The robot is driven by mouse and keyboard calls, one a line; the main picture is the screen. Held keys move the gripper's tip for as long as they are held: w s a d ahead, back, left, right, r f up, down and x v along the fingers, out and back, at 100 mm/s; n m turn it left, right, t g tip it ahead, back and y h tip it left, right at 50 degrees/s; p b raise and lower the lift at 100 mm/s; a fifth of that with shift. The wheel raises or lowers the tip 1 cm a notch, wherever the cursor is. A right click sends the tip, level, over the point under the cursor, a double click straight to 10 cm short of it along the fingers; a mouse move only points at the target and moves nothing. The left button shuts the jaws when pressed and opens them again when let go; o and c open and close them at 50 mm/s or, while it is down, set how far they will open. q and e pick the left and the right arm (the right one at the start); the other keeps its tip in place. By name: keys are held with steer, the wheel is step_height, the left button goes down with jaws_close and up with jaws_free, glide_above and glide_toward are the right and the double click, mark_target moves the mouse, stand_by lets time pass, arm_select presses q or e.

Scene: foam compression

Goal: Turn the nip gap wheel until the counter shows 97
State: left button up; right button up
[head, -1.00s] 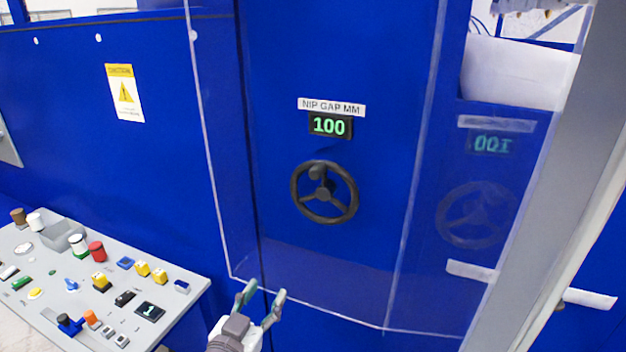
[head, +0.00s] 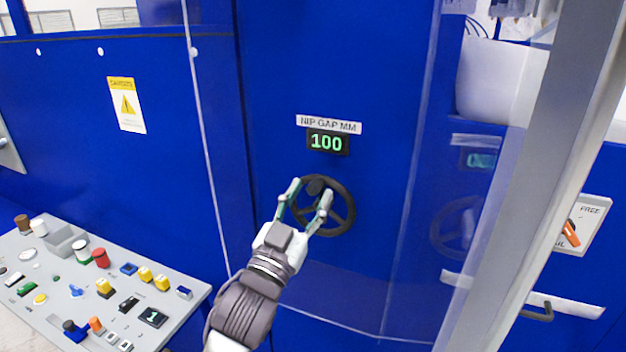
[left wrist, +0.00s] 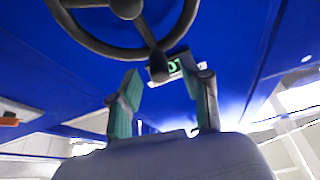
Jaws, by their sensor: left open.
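The nip gap wheel (head: 342,222) is a dark handwheel with spokes and a knob (head: 316,185), mounted on the blue panel. The counter (head: 327,142) above it reads 100 in green, under a label saying NIP GAP MM (head: 329,125). My left gripper (head: 310,190) is open in front of the wheel, its fingers to either side of the knob in the head view. In the left wrist view the wheel (left wrist: 110,45) fills the top, and the knob (left wrist: 158,68) shows just beyond and between the open fingertips (left wrist: 168,78). I cannot tell whether they touch it. My right gripper is not in view.
A control desk (head: 60,300) with coloured buttons and switches stands at the lower left. A clear panel edge (head: 205,150) runs left of the wheel. A grey post (head: 520,180) stands at the right, with an orange-handled switch (head: 570,233) beyond it.

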arm_select(q)
steer(key=shift+x, duration=1.1)
jaws_close()
